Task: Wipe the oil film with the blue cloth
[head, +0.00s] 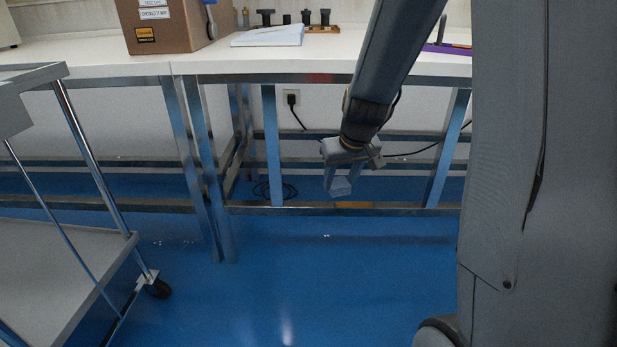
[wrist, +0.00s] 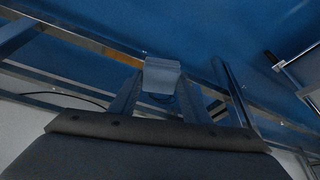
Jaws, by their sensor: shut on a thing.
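My gripper (head: 342,178) hangs in front of the bench, below the level of its top and above the blue floor, with its fingers pointing down. It is shut on the blue cloth (head: 340,187), which shows as a small grey-blue folded piece at the fingertips. In the wrist view the cloth (wrist: 162,76) sits between the two finger ends, with floor beyond it. The cloth touches no surface that I can see. I cannot make out the oil film in either view.
The white bench (head: 260,55) has metal legs and low rails. On it stand a cardboard box (head: 165,25), a white pad (head: 268,36) and several dark small parts. A grey trolley (head: 55,265) stands at left. A black cable hangs from a wall socket. The floor (head: 290,280) in front is clear.

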